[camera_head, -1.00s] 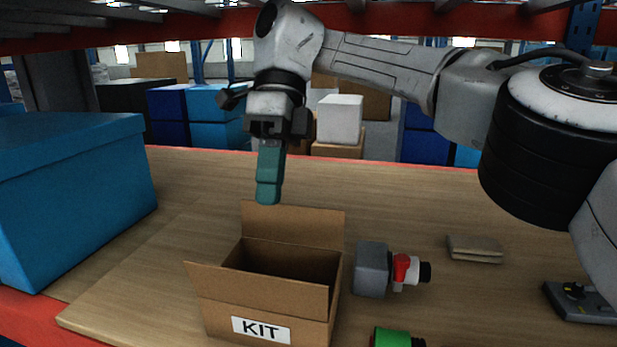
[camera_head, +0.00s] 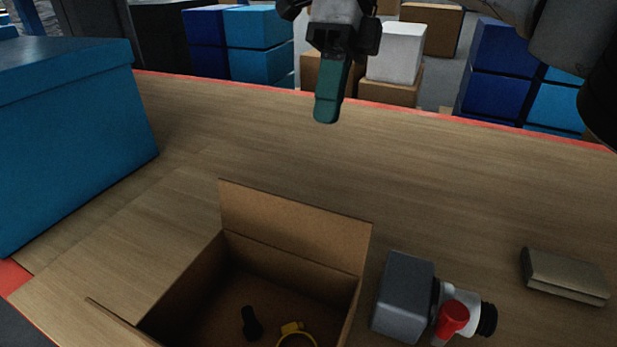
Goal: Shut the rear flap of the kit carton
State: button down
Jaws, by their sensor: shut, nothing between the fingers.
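The brown kit carton (camera_head: 195,285) stands open on the wooden bench top, cut off by the bottom of the picture. Its rear flap (camera_head: 295,228) stands up from the far edge, leaning slightly back. Inside lie a black part (camera_head: 251,323) and a yellow ring-shaped clamp (camera_head: 294,335). My gripper (camera_head: 327,108), with teal fingers, is shut and empty. It points down above and behind the rear flap, apart from it.
A grey block-bodied valve with a red part (camera_head: 405,297) lies close to the carton's right side. A flat tan block (camera_head: 565,275) lies farther right. A large blue box (camera_head: 75,140) stands at left. The bench behind the flap is clear.

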aim_at(287, 226)
jog(key=s+a+f+b, duration=0.2)
jog(key=s+f+b, duration=0.1)
jog(key=s+f, duration=0.3)
jog(key=shift+s+a+f, duration=0.25)
jog(key=shift+s+f, duration=0.15)
jog(key=shift+s, duration=0.2)
jog(key=shift+a+r, duration=0.1)
jog(key=shift+a, duration=0.05)
